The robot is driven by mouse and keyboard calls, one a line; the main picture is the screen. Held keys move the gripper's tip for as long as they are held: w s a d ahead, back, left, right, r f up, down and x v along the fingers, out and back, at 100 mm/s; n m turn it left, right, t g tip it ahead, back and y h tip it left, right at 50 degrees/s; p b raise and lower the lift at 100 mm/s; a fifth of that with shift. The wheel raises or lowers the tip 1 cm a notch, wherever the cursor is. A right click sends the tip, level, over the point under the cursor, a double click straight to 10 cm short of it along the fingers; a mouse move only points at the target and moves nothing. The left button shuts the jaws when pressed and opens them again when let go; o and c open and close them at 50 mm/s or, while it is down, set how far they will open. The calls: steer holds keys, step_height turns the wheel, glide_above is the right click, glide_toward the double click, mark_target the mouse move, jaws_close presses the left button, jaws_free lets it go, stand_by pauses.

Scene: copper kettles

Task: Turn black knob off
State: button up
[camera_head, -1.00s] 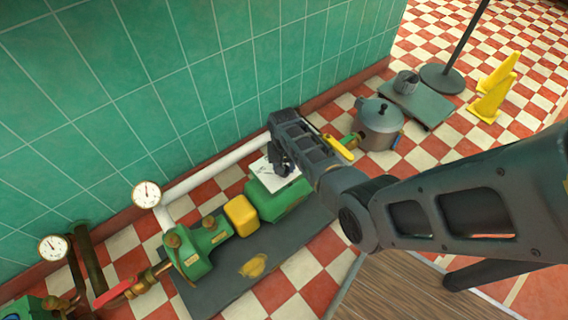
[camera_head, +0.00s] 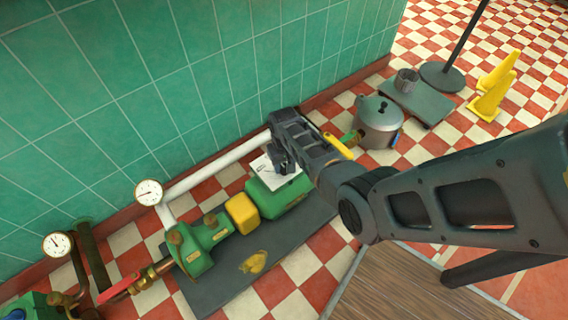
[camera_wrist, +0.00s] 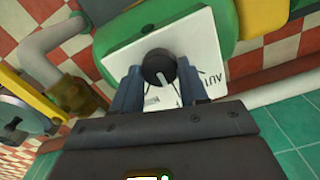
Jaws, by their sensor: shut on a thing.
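The black knob (camera_wrist: 158,66) sits on a white marked plate (camera_wrist: 201,58) in the wrist view. My gripper (camera_wrist: 159,76) has one finger on each side of the knob and is shut on it. In the head view my gripper (camera_head: 284,165) reaches down to the same white plate (camera_head: 262,170) on top of the green motor housing (camera_head: 280,197). The knob is hidden there behind the gripper. The plate's markings are partly covered by the fingers.
A yellow block (camera_head: 242,214) and green pump (camera_head: 201,247) stand left of the motor on a dark base plate. Two gauges (camera_head: 149,192) and a white pipe run near the green tiled wall. A grey pot (camera_head: 379,124) stands behind my arm.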

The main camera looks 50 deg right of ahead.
mark_target(284, 167)
steer(key=o, duration=1.1)
steer(key=shift+c, duration=0.2)
steer(key=shift+r+p, duration=1.7)
steer(key=shift+r, duration=2.2)
